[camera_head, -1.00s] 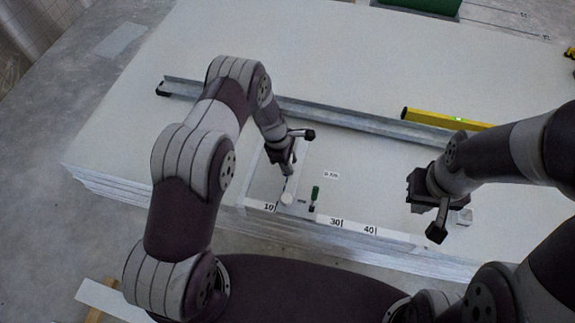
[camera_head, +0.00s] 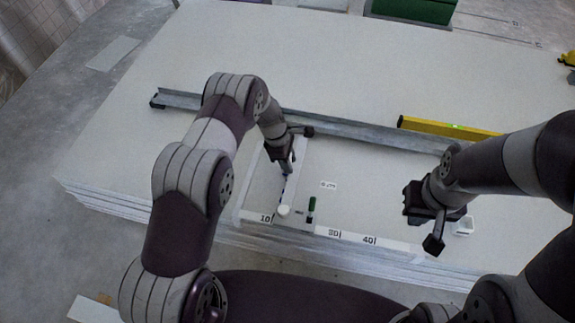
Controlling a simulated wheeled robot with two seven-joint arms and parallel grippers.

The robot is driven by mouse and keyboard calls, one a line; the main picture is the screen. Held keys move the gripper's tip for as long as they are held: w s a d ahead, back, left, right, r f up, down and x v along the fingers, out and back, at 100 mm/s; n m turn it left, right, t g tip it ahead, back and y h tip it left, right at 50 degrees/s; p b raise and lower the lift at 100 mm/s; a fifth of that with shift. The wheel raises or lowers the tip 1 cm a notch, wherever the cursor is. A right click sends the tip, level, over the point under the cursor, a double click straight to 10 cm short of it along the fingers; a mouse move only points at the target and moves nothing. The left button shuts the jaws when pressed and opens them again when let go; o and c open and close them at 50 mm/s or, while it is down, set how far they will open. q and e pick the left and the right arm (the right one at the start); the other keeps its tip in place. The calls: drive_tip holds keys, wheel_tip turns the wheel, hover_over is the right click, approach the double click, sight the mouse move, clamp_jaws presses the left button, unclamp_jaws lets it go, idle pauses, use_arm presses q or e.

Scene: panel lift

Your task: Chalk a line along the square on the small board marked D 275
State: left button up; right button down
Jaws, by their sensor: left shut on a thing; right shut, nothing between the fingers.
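My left gripper (camera_head: 287,168) points down over the front part of the white panel stack (camera_head: 350,75). It is shut on a small dark bluish thing, mostly hidden by the fingers; I cannot tell whether its tip touches the surface. A pale narrow strip (camera_head: 302,150), perhaps a leg of the square, runs beside it. A thin dark streak shows just below the fingers. A small white label (camera_head: 328,185) lies to the right, its print too small to read. My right gripper (camera_head: 433,222) is shut and empty over the right front of the panels.
A white strip numbered 10, 30, 40 (camera_head: 352,237) runs along the front edge.

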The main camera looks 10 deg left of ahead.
use_arm(q)
drive_tip(key=shift+w+f+b, duration=0.15)
drive_tip(key=shift+w+b, duration=0.55)
drive_tip(key=shift+w+f+b, duration=0.1)
drive_tip(key=shift+w+b, duration=0.55)
drive_tip(key=shift+w, duration=0.05)
drive_tip(key=shift+w+r+b, duration=0.15)
drive_tip(key=shift+w+b, duration=0.3)
drive_tip(key=shift+w, duration=0.15)
drive_tip(key=shift+w+b, duration=0.45)
drive_tip(key=shift+b, duration=0.15)
drive_tip(key=shift+w+d+r+b, duration=0.1)
drive_tip(key=shift+w+b, duration=0.35)
drive_tip(key=shift+w, duration=0.1)
drive_tip(key=shift+w+r+p, duration=0.25)
drive_tip(key=shift+w+p, duration=0.15)
drive_tip(key=shift+p, duration=0.4)
drive_tip(key=shift+w+f+p, duration=0.1)
drive_tip(key=shift+w+p, duration=0.35)
drive_tip(key=shift+p, duration=0.35)
drive_tip(key=shift+w+f, duration=0.1)
drive_tip(key=shift+f, duration=0.05)
